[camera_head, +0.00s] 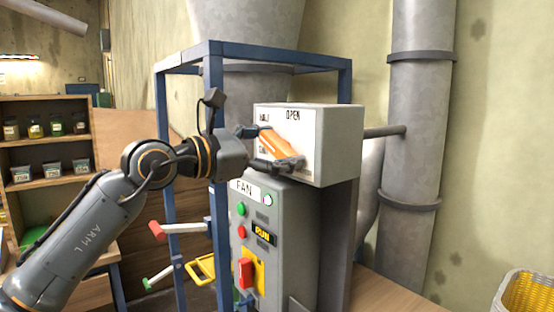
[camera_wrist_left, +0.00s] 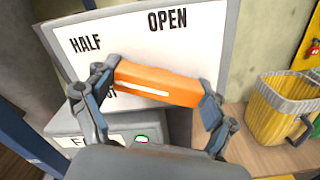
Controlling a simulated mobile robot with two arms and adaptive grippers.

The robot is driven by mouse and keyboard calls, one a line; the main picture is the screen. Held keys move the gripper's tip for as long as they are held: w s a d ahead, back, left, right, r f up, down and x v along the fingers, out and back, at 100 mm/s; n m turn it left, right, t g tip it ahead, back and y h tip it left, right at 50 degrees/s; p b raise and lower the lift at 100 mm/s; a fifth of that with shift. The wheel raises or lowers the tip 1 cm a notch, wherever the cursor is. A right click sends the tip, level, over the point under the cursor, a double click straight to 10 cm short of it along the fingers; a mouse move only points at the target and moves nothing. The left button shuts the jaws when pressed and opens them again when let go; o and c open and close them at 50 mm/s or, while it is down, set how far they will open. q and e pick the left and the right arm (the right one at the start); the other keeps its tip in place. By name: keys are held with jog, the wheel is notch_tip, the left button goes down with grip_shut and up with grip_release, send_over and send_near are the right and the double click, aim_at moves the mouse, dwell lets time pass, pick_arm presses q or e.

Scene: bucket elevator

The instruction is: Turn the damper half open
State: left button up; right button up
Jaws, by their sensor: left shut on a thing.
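The damper box (camera_head: 336,147) has a white face with labels OPEN at the top, HALF at the upper left, and a lower left label partly hidden. Its orange handle (camera_head: 280,145) lies slanted across the face, upper left to lower right in the head view. My left gripper (camera_head: 277,147) is shut on the handle, with a finger at each end of the visible orange. In the wrist view the orange handle (camera_wrist_left: 160,84) lies nearly level below HALF and OPEN, a white line along it. The fingers hide its ends. My right gripper is not in view.
A grey FAN panel (camera_head: 283,210) with buttons, a RUN display and a red switch stands below the box. A blue frame (camera_head: 215,110) rises beside my left arm. A thick grey pipe (camera_head: 405,130) stands at right. A yellow basket (camera_head: 527,292) is at lower right.

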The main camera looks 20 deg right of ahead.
pick_arm(q)
jog(key=shift+m+b, duration=0.85)
jog(key=shift+m, duration=1.05)
jog(key=o, duration=1)
jog(key=v, duration=1.2)
